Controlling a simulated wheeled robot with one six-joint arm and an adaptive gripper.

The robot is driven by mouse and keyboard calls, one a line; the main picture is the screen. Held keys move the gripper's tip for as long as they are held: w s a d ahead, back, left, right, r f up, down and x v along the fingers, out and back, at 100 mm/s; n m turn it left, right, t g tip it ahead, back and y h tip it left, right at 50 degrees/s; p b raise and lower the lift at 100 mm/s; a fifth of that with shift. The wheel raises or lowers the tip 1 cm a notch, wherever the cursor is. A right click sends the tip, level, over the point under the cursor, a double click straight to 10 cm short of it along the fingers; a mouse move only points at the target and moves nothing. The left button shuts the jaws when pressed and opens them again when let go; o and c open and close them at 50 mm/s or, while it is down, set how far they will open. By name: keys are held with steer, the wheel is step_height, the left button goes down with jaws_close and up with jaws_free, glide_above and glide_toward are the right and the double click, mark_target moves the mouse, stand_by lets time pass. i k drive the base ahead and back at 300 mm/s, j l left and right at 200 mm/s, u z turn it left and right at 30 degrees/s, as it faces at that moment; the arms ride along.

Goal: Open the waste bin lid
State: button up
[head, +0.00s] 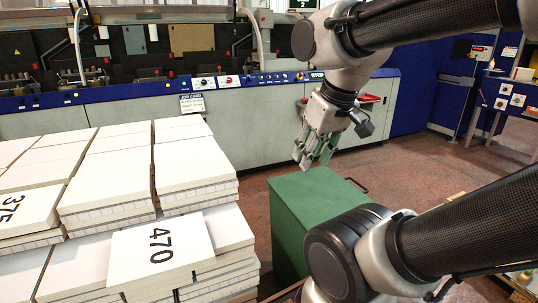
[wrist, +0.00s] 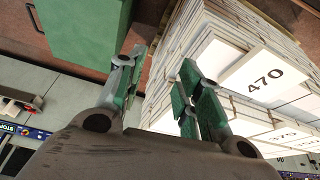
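The waste bin is a green box (head: 290,235) standing on the floor right of the block stacks. Its flat green lid (head: 318,190) looks shut. A thin dark handle (head: 358,185) sticks out at its far right edge. My gripper (head: 317,158) hangs above the far part of the lid, apart from it as far as I can tell. In the wrist view, my gripper (wrist: 160,66) has its green-padded fingers spread with nothing between them. The bin (wrist: 85,30) shows at the upper left there. The bin's lower right is hidden behind my arm in the head view.
Stacks of white sewn blocks (head: 105,170) fill the left; a top sheet (head: 160,250) reads 470. They also stand close to my right finger in the wrist view (wrist: 215,60). A long machine (head: 235,118) runs behind. Reddish floor (head: 415,170) is clear right of the bin.

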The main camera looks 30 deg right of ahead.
mark_target(314, 197)
steer(key=l+z, duration=0.1)
steer(key=l, duration=1.55)
steer(key=i+l+z, duration=0.1)
steer(key=l, duration=1.55)
